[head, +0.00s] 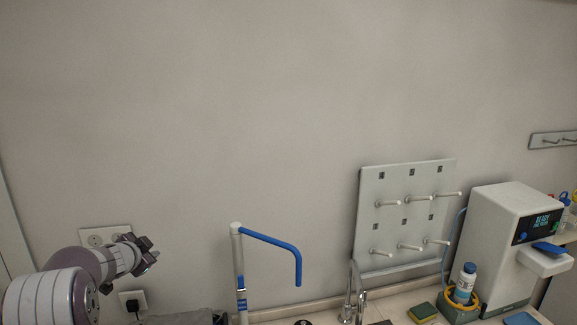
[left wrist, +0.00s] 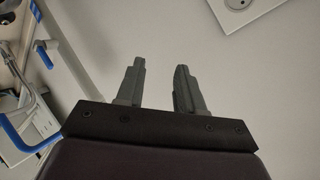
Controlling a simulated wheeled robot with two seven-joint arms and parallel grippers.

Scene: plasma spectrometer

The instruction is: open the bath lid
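No bath or bath lid can be made out for certain in either view. A grey shape (head: 185,318) is cut off by the bottom edge of the head view, and I cannot tell what it is. My left gripper (head: 148,253) is raised at the lower left, in front of the wall. In the left wrist view its two grey fingers (left wrist: 160,70) stand apart with nothing between them. My right gripper is in neither view.
A blue-and-white swivel tap (head: 270,241) stands right of my left arm. Wall sockets (head: 104,238) are behind the gripper. A peg board (head: 405,213), a white dispenser (head: 497,245), a bottle (head: 465,283) and a sponge (head: 423,312) are at right. The upper wall is clear.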

